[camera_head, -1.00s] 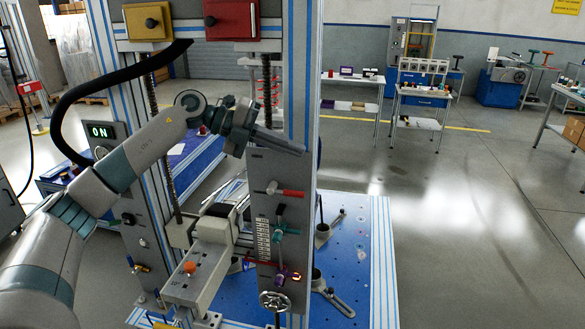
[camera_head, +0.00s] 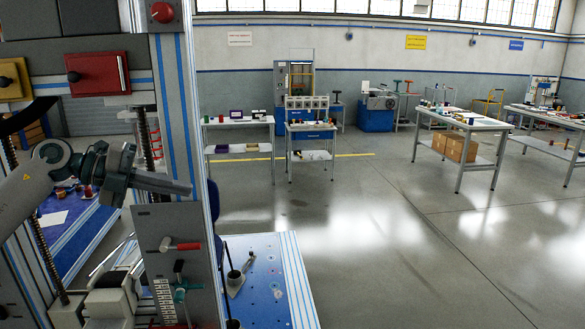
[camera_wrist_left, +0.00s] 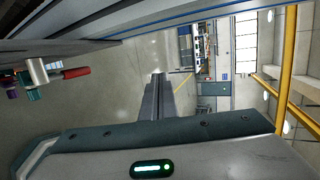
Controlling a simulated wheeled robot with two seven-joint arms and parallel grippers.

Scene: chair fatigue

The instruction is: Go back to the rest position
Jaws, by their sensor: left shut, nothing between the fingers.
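My left gripper (camera_head: 186,187) is at the left of the head view, grey, with its long fingers pointing right and slightly down. It is shut and empty, in front of the chair test machine's upright (camera_head: 188,110). The panel with a red-handled lever (camera_head: 182,246) is just below it. In the left wrist view my gripper's fingers (camera_wrist_left: 157,90) lie together with nothing between them, and the red lever handle (camera_wrist_left: 76,72) shows at the left. My right gripper is not in view.
The machine's blue base plate (camera_head: 265,285) is low in the middle. A red box (camera_head: 98,75) is above my arm. Work tables (camera_head: 240,125) stand far back, with another table (camera_head: 465,125) at the right. The grey floor (camera_head: 390,240) between is clear.

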